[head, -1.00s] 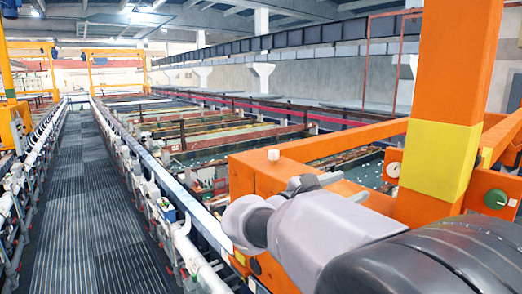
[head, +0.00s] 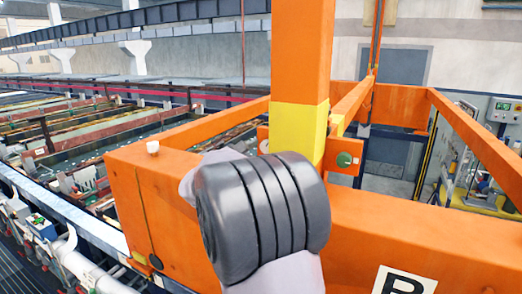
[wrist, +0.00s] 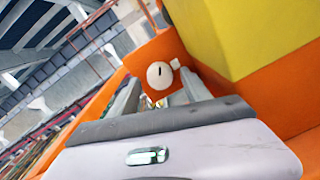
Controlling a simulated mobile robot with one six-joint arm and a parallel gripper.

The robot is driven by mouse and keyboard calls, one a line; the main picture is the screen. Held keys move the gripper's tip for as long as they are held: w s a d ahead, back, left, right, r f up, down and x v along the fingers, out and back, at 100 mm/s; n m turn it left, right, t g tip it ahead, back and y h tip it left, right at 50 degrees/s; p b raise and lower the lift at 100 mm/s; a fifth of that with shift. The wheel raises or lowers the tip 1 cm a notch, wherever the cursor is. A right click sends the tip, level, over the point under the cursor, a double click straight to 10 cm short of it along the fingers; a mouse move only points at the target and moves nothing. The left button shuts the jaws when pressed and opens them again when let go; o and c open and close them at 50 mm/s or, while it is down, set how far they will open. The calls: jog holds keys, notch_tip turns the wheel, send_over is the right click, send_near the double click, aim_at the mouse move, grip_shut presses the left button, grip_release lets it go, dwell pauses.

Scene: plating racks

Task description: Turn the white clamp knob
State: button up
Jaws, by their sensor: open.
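The white knob (wrist: 160,75) is round, with a short dark mark on its face. It sits on an orange plate beside the yellow part of the post in the wrist view. In the head view only a pale sliver of it (head: 264,146) shows left of the yellow band. My gripper (wrist: 160,94) is open, its two grey fingers pointing toward the knob. The knob appears beyond the gap between them, and I see no contact. In the head view my own dark arm link hides the fingers.
An orange post with a yellow band (head: 298,130) stands close beside my arm. A green knob (head: 344,160) is on a plate right of it. A small white cap (head: 152,147) tops the orange beam (head: 150,175). Open tanks lie to the left.

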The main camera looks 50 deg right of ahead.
jog(key=shift+c, duration=0.4)
grip_shut()
jog(key=shift+f+b, duration=0.1)
jog(key=shift+b, duration=0.45)
jog(key=shift+f+m+b, duration=0.15)
jog(key=shift+m+b, duration=0.65)
jog(key=shift+b, duration=0.3)
jog(key=m+b, duration=0.2)
jog(key=b, duration=0.2)
jog(key=m+b, duration=0.4)
jog(key=b, duration=0.2)
jog(key=shift+m, duration=0.3)
jog(key=m+b, duration=0.3)
jog(key=shift+r+y, duration=0.4)
jog(key=shift+m, duration=0.3)
